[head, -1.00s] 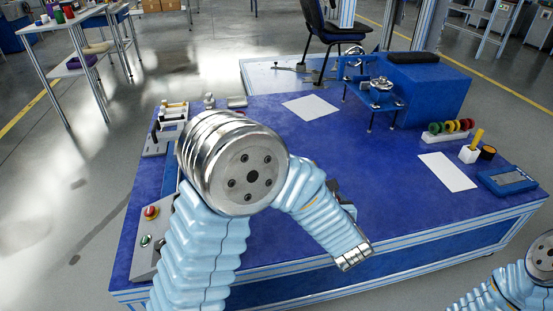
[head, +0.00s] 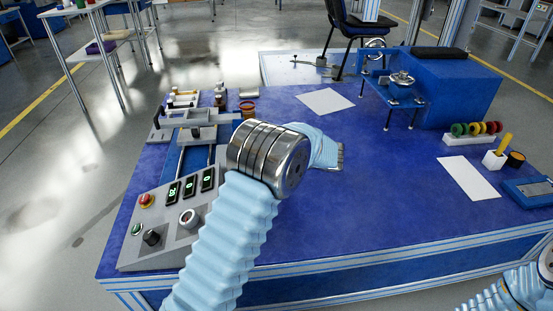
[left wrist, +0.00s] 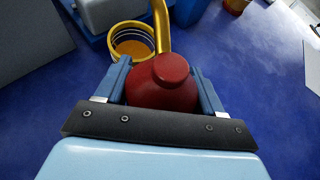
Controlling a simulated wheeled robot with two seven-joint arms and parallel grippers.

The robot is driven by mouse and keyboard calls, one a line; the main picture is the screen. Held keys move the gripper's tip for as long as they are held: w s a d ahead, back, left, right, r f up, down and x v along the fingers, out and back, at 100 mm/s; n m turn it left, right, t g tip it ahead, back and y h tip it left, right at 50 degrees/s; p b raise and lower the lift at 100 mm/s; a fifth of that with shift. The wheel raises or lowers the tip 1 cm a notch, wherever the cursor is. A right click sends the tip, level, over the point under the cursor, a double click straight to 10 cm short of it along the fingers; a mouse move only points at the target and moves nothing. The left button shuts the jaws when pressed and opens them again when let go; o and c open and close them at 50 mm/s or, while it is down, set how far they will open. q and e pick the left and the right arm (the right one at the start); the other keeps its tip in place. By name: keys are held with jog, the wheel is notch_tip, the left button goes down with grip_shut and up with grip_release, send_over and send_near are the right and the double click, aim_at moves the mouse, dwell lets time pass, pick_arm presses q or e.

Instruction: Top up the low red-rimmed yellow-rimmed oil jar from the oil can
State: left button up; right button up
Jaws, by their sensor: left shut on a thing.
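My left gripper (left wrist: 161,72) is shut on the red oil can (left wrist: 165,92) in the left wrist view. The can's yellow spout (left wrist: 161,25) points away from me, close beside a yellow-rimmed jar (left wrist: 132,46) with amber oil inside. I cannot tell whether the spout touches its rim, and no oil stream shows. A second jar (left wrist: 236,6) is cut off at the top edge. In the head view one jar with an orange-red rim (head: 248,108) stands behind my left arm's metal joint. The left gripper and can are hidden there. My right gripper is out of view.
A grey control panel (head: 165,218) with green displays lies at the table's left. A blue stand (head: 395,95) and blue box (head: 455,88) are at the back right. White sheets (head: 325,101) lie flat. The middle of the blue table (head: 385,190) is clear.

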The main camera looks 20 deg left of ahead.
pick_arm(q)
jog(key=shift+r, duration=0.1)
jog(key=shift+d, duration=0.1)
jog(key=shift+d+f+n+h+p, duration=0.2)
jog(key=shift+d+f+h, duration=0.15)
jog(key=shift+f+h, duration=0.3)
jog(key=shift+d+f+n+h+p, duration=0.1)
jog(key=shift+d+f+h+p, duration=0.15)
jog(key=shift+f+h, duration=0.4)
jog(key=shift+d+r+h+p, duration=0.1)
jog(key=shift+d+h+p, duration=0.3)
jog(key=shift+h+p, duration=0.5)
jog(key=shift+w+d+r+n+h+p, duration=0.15)
jog(key=shift+r+n+h+p, duration=0.25)
jog(key=shift+r+h+p, duration=0.55)
jog(key=shift+d+f+h+p, duration=0.15)
jog(key=shift+h+p, duration=0.1)
jog(key=shift+p, duration=0.35)
